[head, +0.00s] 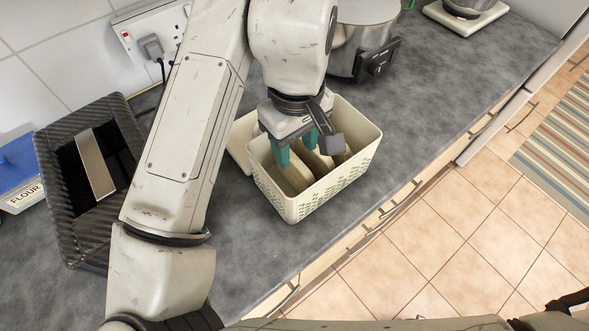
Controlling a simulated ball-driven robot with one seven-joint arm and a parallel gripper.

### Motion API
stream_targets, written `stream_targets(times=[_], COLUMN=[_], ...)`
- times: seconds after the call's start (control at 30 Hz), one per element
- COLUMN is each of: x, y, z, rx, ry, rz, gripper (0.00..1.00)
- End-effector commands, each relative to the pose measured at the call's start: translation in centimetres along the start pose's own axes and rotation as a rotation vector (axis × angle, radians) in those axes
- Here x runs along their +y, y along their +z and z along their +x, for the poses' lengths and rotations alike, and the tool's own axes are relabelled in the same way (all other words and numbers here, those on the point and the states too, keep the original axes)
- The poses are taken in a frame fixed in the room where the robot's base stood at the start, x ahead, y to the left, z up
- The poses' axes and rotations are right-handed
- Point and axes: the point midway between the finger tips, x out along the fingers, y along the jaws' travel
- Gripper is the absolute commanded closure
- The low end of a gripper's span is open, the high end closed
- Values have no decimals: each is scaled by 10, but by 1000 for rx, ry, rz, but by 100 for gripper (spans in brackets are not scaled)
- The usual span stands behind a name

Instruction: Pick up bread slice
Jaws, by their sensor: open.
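A cream basket with perforated walls (327,196) stands on the grey counter. Several upright slices of bread are in it, and one bread slice (292,181) shows near its left side. Another bread slice (318,164) stands beside it, partly hidden by my gripper. My gripper (297,152) points down over the basket with its teal fingers open, reaching inside the rim among the tops of the slices. I cannot tell whether a slice lies between the fingers or touches them.
A dark ribbed tray (53,190) with a pale bar (95,164) and a blue-lidded flour box (16,170) are at left. A metal pot-like appliance (362,35) stands behind the basket, with a scale (466,16) beyond. The counter right of the basket is clear.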

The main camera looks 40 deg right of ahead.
Motion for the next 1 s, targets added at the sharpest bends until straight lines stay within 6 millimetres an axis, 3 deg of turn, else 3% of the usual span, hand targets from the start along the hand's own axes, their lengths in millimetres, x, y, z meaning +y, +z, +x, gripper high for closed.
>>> stream_targets(times=[0.23, 0.57, 1.0], x=[0, 1, 1], y=[1, 1, 1], z=[34, 40, 39], rx=[-2, -1, -1], ry=[1, 1, 1], rz=[-2, 0, 0], gripper=[51, 52, 94])
